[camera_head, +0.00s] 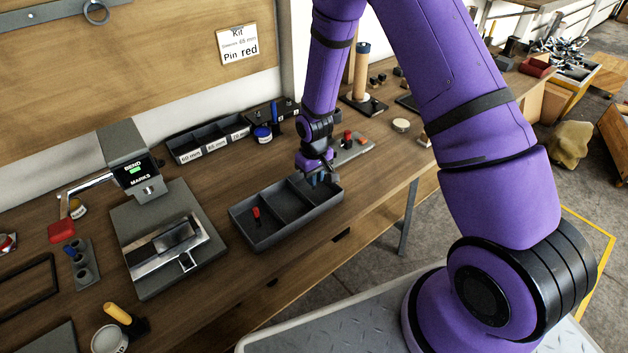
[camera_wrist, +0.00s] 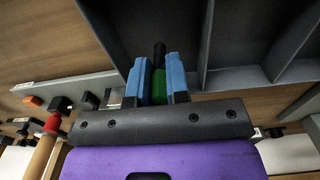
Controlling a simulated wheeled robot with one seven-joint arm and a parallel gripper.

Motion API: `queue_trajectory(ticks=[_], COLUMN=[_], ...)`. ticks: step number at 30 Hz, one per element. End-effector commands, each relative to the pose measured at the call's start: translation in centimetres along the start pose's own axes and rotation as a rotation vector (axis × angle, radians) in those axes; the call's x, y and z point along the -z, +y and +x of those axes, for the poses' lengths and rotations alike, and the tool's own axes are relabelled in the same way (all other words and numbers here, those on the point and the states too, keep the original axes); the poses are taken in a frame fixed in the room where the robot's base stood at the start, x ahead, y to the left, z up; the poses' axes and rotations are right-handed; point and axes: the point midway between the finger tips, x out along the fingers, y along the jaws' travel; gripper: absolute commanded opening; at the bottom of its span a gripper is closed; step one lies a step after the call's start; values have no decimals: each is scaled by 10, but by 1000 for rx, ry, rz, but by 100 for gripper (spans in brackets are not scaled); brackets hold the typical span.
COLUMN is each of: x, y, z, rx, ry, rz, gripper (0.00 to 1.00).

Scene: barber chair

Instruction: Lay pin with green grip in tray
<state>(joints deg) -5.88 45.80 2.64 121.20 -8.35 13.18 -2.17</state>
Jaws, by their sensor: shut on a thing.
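My gripper (camera_head: 318,180) is over the right-hand end compartment of the dark grey tray (camera_head: 296,224). In the wrist view its blue fingers (camera_wrist: 157,80) are shut on the pin with green grip (camera_wrist: 159,74). The green grip lies between the fingers and a dark end sticks out beyond them. The tray (camera_wrist: 203,45) also shows in the wrist view, its dividers right of the pin. I cannot tell whether the pin touches the tray floor. In the head view the pin is hidden by the fingers. A red-gripped pin (camera_head: 256,214) is in the tray's left compartment.
A grey plate with coloured pins (camera_head: 352,148) lies just behind the tray. Labelled bins (camera_head: 208,138) stand along the back. A bending device (camera_head: 165,235) is left of the tray. Bare bench shows between device and tray.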

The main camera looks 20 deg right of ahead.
Motion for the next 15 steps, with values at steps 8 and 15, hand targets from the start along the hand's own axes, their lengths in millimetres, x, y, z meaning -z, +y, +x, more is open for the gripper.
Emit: queue_trajectory(ticks=[8, 15], x=[0, 0], y=[0, 0], z=[16, 19], rx=[0, 0], ry=[1, 0], rz=[0, 0], gripper=[0, 18])
